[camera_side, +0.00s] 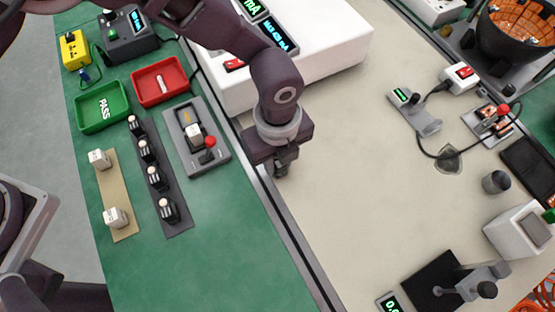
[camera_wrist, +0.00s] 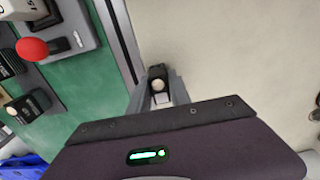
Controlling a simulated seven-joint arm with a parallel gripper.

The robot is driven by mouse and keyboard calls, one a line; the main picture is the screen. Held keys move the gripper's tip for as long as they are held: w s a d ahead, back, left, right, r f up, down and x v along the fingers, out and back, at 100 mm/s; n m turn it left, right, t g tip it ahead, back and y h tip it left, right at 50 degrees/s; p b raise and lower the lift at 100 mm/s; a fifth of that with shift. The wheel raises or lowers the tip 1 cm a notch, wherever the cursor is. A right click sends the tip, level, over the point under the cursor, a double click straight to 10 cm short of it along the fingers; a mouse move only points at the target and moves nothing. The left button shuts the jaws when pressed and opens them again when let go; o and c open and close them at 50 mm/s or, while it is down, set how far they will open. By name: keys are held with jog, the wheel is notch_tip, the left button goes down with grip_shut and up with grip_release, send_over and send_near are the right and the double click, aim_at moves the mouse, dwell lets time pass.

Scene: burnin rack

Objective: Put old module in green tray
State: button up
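My gripper (camera_side: 281,170) hangs over the pale bench, just right of the dark rail edging the green mat. In the wrist view its fingers (camera_wrist: 158,94) are closed around a small black module (camera_wrist: 157,72) with a pale round top. In the side view this module is mostly hidden by the fingers. The green tray (camera_side: 127,111), marked PASS, is on the green mat at upper left, well left of my gripper. It looks empty.
A red tray (camera_side: 184,84) stands beside the green one. A grey fixture (camera_side: 216,165) with a red-knobbed lever (camera_side: 210,142) holds a white module (camera_side: 193,131). Several black modules stand on a dark strip (camera_side: 182,231); two white ones stand on a tan strip (camera_side: 117,184). A white instrument (camera_side: 330,55) rises behind my gripper.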

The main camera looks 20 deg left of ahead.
grip_shut()
jog(key=shift+r, duration=0.1)
notch_tip(320, 180, up, 10)
